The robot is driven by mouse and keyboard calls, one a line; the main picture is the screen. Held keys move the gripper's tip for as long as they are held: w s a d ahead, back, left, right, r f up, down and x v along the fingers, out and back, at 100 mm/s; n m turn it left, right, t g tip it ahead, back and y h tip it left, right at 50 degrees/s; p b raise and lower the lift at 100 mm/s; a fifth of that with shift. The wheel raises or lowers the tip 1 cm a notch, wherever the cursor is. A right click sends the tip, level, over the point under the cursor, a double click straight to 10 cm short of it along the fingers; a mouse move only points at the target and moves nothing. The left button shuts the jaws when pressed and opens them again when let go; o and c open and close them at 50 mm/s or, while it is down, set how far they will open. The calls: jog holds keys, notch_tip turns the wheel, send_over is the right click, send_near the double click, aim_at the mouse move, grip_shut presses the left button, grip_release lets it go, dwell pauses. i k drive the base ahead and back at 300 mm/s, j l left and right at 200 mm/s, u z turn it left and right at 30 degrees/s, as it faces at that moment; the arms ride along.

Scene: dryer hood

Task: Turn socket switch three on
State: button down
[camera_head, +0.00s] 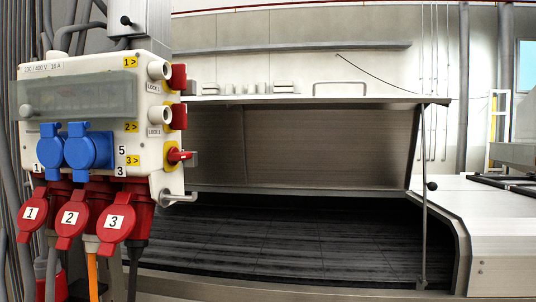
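A white socket box (146,132) hangs at the upper left. Three red rotary switches sit on its right side, one above another, beside yellow labels 1, 2 and 3. Socket switch three (178,156) is the lowest, next to the label 3 (133,160). It is red on a yellow plate, seen nearly edge-on, with its handle pointing right. Switch one (178,77) and switch two (179,116) above look broader and more upright. I cannot read on or off markings. The red socket numbered 3 (116,222) hangs at the box's underside. My gripper is not in view.
White lock cylinders (159,70) stick out beside switches one and two. Blue sockets (89,149) and cables crowd the left. The open dryer hood (320,145) lies to the right, with free space before it.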

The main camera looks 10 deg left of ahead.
aim_at(174, 156)
jog(key=u, duration=1)
